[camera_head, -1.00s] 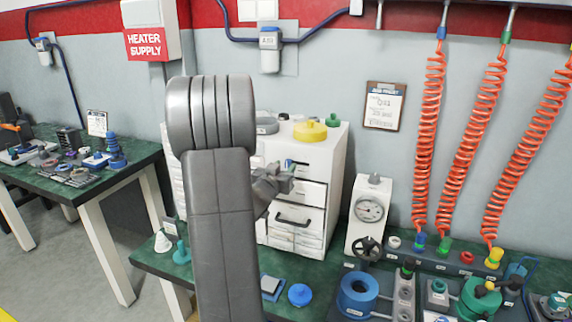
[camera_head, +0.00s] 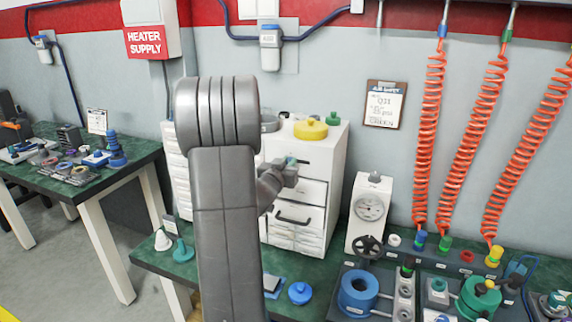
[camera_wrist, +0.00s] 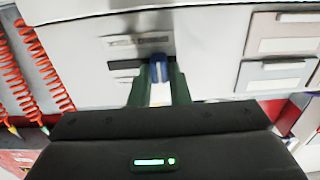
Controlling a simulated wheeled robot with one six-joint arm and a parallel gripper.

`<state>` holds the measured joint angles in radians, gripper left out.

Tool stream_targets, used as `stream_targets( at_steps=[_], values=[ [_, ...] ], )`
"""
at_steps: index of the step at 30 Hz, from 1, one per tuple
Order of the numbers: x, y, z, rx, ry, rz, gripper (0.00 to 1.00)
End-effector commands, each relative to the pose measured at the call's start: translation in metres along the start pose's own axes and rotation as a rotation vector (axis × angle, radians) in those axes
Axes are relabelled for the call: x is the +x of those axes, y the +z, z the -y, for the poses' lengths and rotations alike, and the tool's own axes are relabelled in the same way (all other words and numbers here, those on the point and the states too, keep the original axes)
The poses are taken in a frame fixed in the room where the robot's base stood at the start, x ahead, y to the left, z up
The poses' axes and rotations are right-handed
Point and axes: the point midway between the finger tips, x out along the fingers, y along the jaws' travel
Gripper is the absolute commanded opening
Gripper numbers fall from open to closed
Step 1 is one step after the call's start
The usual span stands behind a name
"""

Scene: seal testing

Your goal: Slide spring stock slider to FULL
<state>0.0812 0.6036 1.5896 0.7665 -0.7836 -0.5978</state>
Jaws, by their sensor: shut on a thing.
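The spring stock slider is a small blue knob (camera_wrist: 159,69) on a white drawer cabinet front (camera_wrist: 85,65), seen in the wrist view. My gripper (camera_wrist: 158,78) is shut on it, with a green finger on each side. A dark slot (camera_wrist: 125,64) runs to the left of the knob in that view, with a blurred label strip (camera_wrist: 140,40) above it; its words cannot be read. In the head view my gripper (camera_head: 288,172) is at the upper front of the cabinet (camera_head: 326,168), and my arm hides part of the cabinet.
A yellow round part (camera_head: 310,130) lies on the cabinet top. A white gauge stand (camera_head: 369,214) is to the right of the cabinet. Orange coiled hoses (camera_head: 430,140) hang further right. A blue disc (camera_head: 300,293) lies on the green bench in front.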

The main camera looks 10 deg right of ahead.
Motion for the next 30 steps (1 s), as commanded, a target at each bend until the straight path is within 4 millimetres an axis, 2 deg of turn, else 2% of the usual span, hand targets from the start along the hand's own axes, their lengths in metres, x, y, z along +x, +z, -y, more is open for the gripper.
stream_targets(
  at_steps=[3, 7, 18, 19, 21, 22, 30],
  values=[
    [0.0, 0.004, -0.024, 0.0, 0.005, -0.002, 0.0],
    [0.0, 0.003, -0.043, 0.0, 0.004, -0.002, 0.0],
    [0.0, 0.001, -0.05, -0.001, 0.004, 0.002, 0.0],
    [0.0, 0.001, -0.05, -0.001, 0.004, 0.002, 0.22],
    [0.0, 0.001, -0.05, -0.001, 0.004, 0.002, 0.36],
    [0.0, 0.001, -0.05, -0.001, 0.004, 0.001, 0.38],
    [-0.001, 0.001, -0.049, -0.001, 0.002, 0.001, 0.38]
  ],
)
